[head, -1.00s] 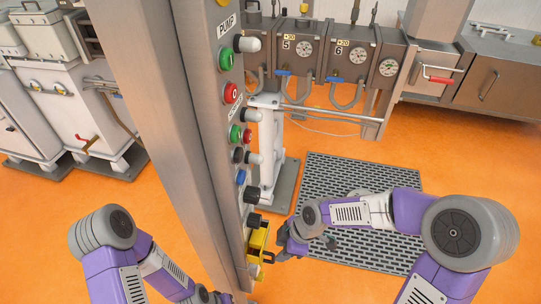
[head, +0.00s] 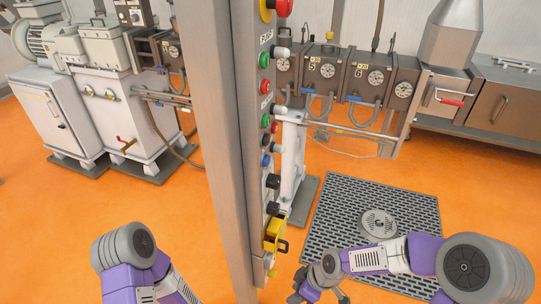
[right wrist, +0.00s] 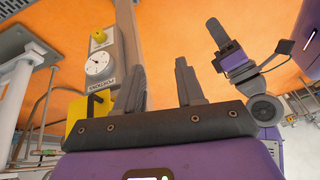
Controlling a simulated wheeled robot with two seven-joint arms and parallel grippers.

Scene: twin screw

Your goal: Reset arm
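My right gripper (head: 318,294) is low in the head view, just right of the control panel's lower end and apart from it. In the right wrist view its two fingers (right wrist: 160,66) stand apart with nothing between them. My left arm comes in at the bottom left of the head view, and its gripper is cut off there. A dark gripper end on a purple arm, likely my left one (right wrist: 217,34), shows at the upper right of the right wrist view; its fingers are too small to read.
A tall metal post (head: 233,150) carries the panel with buttons and a yellow switch housing (head: 273,232). A floor grate (head: 345,205) lies right; white machines (head: 110,110) stand left.

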